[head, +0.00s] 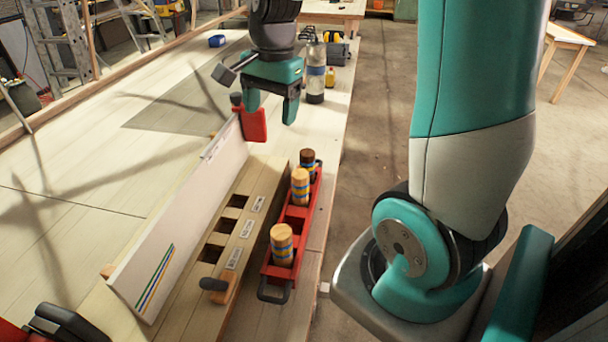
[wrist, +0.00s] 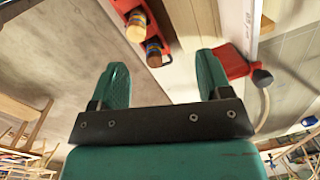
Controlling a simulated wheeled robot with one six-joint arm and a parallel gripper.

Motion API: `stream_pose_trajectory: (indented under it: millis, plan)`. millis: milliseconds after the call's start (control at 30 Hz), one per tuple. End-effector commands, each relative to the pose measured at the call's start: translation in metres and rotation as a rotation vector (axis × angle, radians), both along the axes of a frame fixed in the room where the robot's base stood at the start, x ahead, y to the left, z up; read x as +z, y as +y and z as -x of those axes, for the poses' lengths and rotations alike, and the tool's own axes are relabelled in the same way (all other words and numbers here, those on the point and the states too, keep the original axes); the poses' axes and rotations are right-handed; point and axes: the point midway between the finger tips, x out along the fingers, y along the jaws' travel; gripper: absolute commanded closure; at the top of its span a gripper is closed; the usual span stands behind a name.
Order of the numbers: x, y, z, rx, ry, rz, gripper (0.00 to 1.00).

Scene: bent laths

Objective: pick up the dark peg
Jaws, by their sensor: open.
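The dark peg (head: 308,158) has a brown top and blue and yellow bands. It stands upright at the far end of a red rack (head: 272,252) and also shows in the wrist view (wrist: 154,53). Two light wooden pegs stand in the same rack, a middle one (head: 300,187) and a near one (head: 282,244). The middle one shows beside the dark peg in the wrist view (wrist: 137,27). My gripper (head: 271,106) is open and empty. It hangs beyond the rack, apart from the dark peg. Both fingers (wrist: 163,74) show in the wrist view with nothing between them.
A wooden block (head: 222,240) with several square holes lies left of the rack. A white striped board (head: 185,215) stands left of it, with a red clamp (head: 254,124) near my gripper. A bottle (head: 316,78) stands behind. The bench (head: 75,215) is clear at left.

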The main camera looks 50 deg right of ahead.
Motion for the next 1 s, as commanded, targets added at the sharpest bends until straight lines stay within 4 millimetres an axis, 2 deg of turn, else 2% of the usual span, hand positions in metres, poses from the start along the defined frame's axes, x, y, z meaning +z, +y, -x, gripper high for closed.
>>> stream_pose_trajectory:
  millis: [33,100,200,267,367,800,1000]
  plan:
    - [-0.012,-0.031,-0.005,-0.194,0.027,0.012,0.29]
    - [-0.020,-0.062,-0.008,-0.414,0.053,0.027,0.29]
    - [-0.026,-0.092,-0.007,-0.623,0.076,0.042,0.29]
    - [-0.031,-0.101,-0.006,-0.689,0.084,0.046,0.29]
    - [-0.043,-0.106,-0.005,-0.728,0.091,0.049,0.29]
    - [-0.135,-0.106,-0.005,-0.723,0.090,0.048,0.29]
    - [-0.150,-0.106,-0.006,-0.723,0.086,0.049,0.29]
